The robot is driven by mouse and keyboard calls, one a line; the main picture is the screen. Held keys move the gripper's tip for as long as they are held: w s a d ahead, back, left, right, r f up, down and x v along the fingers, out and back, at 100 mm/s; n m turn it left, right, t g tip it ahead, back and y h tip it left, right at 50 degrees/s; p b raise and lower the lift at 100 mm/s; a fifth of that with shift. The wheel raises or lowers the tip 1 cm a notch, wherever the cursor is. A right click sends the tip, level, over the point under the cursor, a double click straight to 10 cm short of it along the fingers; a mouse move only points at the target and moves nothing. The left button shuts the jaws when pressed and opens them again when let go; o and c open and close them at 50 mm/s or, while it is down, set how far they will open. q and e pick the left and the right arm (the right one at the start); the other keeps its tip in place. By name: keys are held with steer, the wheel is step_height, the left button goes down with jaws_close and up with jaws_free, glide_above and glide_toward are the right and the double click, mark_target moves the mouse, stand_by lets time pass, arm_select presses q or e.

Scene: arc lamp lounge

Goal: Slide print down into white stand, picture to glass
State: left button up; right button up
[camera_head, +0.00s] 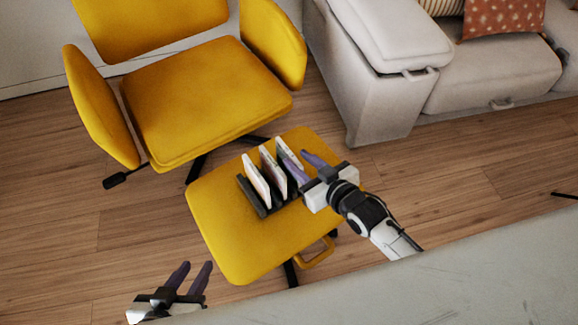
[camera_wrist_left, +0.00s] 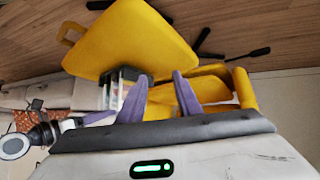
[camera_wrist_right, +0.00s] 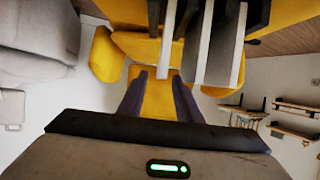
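A dark slotted rack (camera_head: 249,197) stands on the yellow stool and holds three upright thin white panels: left (camera_head: 257,180), middle (camera_head: 272,168) and right (camera_head: 287,152). I cannot tell which is the print or which belongs to a white stand; their picture sides are unclear. The panels also show at the top of the right wrist view (camera_wrist_right: 232,45). My right gripper (camera_head: 304,163) is beside the right panel, fingers apart, with no panel between them in its wrist view. My left gripper (camera_head: 190,276) is open and empty at the lower left, away from the rack.
The yellow stool (camera_head: 225,245) has bare room left of and in front of the rack. A yellow chair (camera_head: 205,100) stands behind it. A pale sofa (camera_head: 365,95) is at the back right. A grey surface edge (camera_head: 450,295) crosses the lower right.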

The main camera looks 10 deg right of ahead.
mark_target(293, 156)
steer(key=b+x, duration=0.2)
steer(key=x, duration=0.3)
steer(key=shift+w+a, duration=0.1)
steer(key=shift+w, duration=0.1)
jaws_close()
